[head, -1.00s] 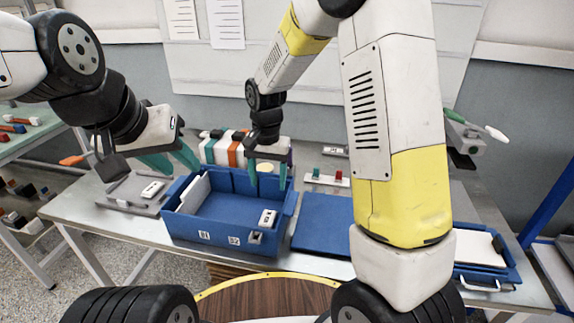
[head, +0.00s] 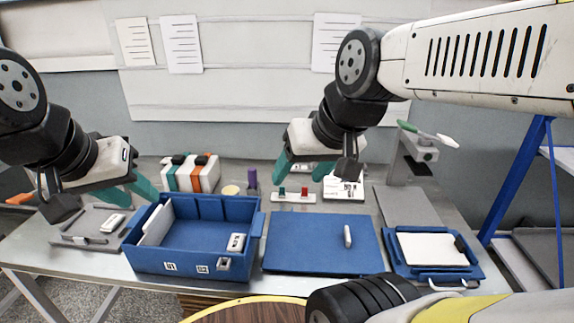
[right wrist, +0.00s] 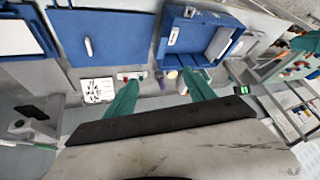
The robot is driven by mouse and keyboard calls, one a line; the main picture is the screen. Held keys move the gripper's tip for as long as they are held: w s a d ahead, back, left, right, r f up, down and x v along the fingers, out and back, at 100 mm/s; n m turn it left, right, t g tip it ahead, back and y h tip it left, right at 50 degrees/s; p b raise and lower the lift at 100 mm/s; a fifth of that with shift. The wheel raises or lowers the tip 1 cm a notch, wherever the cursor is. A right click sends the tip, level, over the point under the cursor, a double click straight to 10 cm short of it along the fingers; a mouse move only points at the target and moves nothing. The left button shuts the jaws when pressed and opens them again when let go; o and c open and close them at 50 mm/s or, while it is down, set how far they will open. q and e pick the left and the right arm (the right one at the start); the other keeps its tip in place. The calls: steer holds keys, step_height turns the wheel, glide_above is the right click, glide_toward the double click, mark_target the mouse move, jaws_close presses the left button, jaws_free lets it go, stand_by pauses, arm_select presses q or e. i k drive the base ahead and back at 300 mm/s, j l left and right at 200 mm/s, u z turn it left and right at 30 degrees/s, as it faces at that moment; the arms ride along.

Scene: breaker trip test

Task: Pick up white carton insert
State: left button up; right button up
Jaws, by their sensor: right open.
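A thin white panel, which looks like the carton insert (head: 156,224), stands along the left inner wall of the blue bin (head: 190,263). It also shows inside the bin in the right wrist view (right wrist: 218,43). My right gripper (head: 318,184) is open and empty, above the back of the table, right of the bin. Its teal fingers spread wide in the right wrist view (right wrist: 160,84). My left gripper (head: 134,198) hangs just left of the bin, near the white panel, with its teal fingers apart and nothing seen between them.
A white breaker (head: 236,242) is in the bin's right part. A blue mat (head: 318,252) with a small pale piece lies right of it, then a blue clipboard tray (head: 398,266). A grey tray (head: 75,238) is at left. Breakers (head: 190,174) stand behind the bin.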

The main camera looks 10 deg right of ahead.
mark_target(432, 250)
steer(key=z, duration=1.95)
steer(key=i+l+u, duration=0.15)
steer(key=l+u, duration=0.2)
steer(key=i+l+u, duration=0.15)
steer(key=l+u, duration=0.2)
